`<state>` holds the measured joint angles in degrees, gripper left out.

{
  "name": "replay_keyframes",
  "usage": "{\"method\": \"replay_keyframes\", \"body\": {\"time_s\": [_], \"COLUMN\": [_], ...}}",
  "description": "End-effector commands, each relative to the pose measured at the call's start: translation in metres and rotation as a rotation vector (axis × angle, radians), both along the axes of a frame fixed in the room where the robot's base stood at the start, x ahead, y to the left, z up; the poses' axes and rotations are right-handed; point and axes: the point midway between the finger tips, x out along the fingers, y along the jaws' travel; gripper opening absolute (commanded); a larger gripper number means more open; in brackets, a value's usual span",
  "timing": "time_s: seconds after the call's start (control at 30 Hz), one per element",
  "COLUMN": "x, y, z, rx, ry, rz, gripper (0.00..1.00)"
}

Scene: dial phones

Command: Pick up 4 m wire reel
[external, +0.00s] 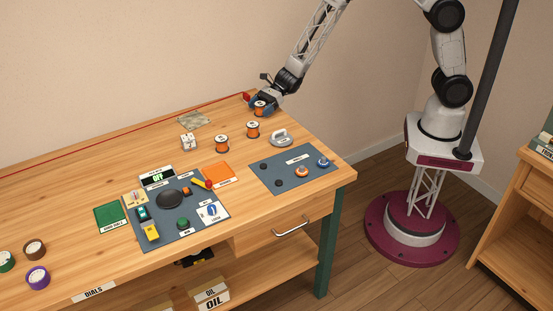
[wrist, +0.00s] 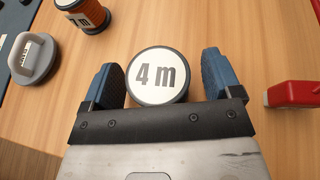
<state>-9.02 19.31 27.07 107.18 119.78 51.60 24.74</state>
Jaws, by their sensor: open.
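The 4 m wire reel (wrist: 158,75) has a round white top marked "4 m" with a dark rim. In the wrist view it sits between the two blue fingers of my gripper (wrist: 160,82), with a small gap on each side. My gripper is open around it. In the external view my gripper (external: 262,104) is at the back right of the workbench, and the orange side of the 4 m reel (external: 260,110) shows beneath it. The reel's lower part is partly hidden in the wrist view.
Another orange reel (wrist: 84,14), marked with a partly cut-off "m" label, stands near a grey handled weight (wrist: 35,60). A red object (wrist: 295,94) lies right of my gripper. More orange reels (external: 222,143) (external: 253,130) stand nearby. A blue-grey mat (external: 265,182) is in front.

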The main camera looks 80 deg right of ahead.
Motion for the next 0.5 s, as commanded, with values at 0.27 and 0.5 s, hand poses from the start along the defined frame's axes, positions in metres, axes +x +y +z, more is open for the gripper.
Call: {"method": "replay_keyframes", "body": {"time_s": [0.27, 0.5], "x": [-0.0001, -0.0001], "y": [-0.0001, -0.0002], "z": [0.0002, 0.0003], "rx": [0.000, 0.000], "ry": [0.000, 0.000], "rz": [0.000, 0.000], "gripper": [0.84, 0.75]}}
